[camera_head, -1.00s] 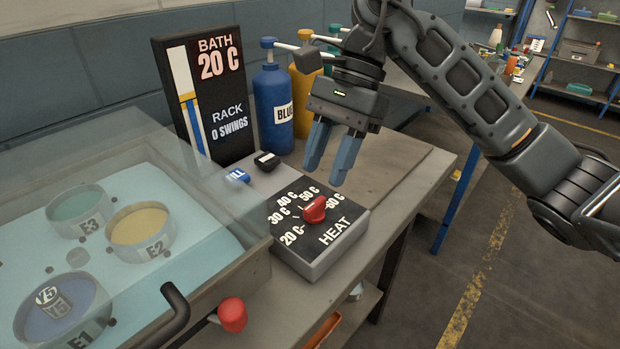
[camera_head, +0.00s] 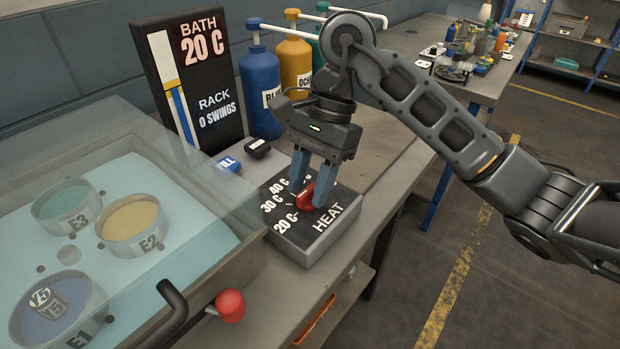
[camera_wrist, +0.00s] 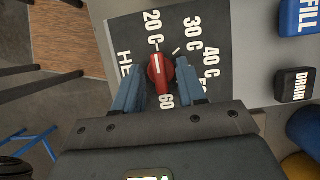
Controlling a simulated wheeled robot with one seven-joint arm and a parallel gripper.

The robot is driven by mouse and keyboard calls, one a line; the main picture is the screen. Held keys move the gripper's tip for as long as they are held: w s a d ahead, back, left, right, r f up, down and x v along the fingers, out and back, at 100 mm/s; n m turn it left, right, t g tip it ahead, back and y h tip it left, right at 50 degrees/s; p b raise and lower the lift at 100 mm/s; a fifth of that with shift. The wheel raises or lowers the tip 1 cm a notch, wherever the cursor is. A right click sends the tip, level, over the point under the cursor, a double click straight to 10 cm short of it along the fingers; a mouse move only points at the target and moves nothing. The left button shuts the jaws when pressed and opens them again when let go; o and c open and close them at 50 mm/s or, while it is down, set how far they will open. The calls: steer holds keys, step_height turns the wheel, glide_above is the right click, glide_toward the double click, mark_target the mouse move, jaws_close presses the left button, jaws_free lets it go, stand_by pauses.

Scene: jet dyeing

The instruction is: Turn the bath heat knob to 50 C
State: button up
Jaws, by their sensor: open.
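The red heat knob (camera_head: 305,196) sits on the black-topped HEAT box (camera_head: 318,243), marked from 20 C to 60 C. In the wrist view, the knob (camera_wrist: 160,74) has a white line that points up, toward the 20 C mark (camera_wrist: 153,30). My gripper (camera_head: 311,188) is down at the knob, with one blue finger on each side of it. In the wrist view, my gripper (camera_wrist: 158,72) is open around the knob, with a small gap seen at the left finger. The display board (camera_head: 190,75) reads BATH 20 C. The 50 C mark is partly hidden by my gripper.
The blue FILL button (camera_head: 228,164) and black DRAIN button (camera_head: 257,147) are behind the box. Blue (camera_head: 261,90) and ochre (camera_head: 294,62) bottles stand behind my gripper. A clear-lidded bath with cups (camera_head: 135,222) and a red-ended handle (camera_head: 230,305) are at left.

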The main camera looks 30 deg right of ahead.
jaws_close()
